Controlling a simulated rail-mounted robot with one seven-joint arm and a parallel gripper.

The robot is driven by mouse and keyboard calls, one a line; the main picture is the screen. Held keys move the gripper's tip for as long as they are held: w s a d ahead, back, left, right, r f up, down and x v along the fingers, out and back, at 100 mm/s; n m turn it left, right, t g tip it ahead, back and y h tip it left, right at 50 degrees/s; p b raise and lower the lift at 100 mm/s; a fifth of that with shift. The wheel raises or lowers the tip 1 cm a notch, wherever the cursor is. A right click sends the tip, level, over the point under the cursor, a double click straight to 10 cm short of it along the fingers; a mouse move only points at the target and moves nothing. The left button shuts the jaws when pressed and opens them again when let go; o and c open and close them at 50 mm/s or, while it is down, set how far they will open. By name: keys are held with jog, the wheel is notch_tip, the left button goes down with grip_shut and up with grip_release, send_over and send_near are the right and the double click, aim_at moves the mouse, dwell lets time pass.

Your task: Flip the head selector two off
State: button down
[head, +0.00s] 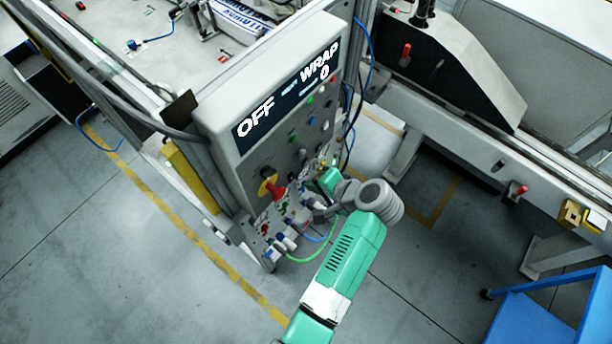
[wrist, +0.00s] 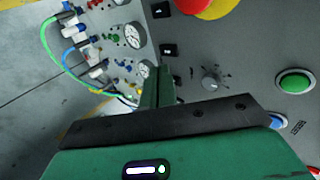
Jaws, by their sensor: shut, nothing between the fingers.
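The control panel (head: 228,115) has a display reading OFF, WRAP and 0. In the wrist view its face carries a small grey rotary knob (wrist: 211,82) and two small black square switches, an upper one (wrist: 160,10) and a lower one (wrist: 169,50). Their labels are too small to read, so I cannot tell which is head selector two. My gripper (wrist: 163,70) is shut and empty, its green fingers just below the lower black switch and left of the knob. Whether they touch the panel is unclear. In the head view my green hand (head: 330,179) is at the panel's lower right; its fingertips are hidden.
A red and yellow emergency stop (head: 270,187) sticks out from the panel. A green button (wrist: 295,82) and a blue button (wrist: 278,121) lie right of the knob. Gauges (wrist: 135,35) and green and blue hoses (wrist: 62,62) are at left. Open floor lies below.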

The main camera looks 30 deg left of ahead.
jog(key=s+d+r, duration=0.1)
jog(key=d+r, duration=0.4)
jog(key=r, duration=0.2)
jog(key=shift+r+b, duration=0.3)
jog(key=shift+b, duration=0.15)
jog(key=shift+d, duration=0.1)
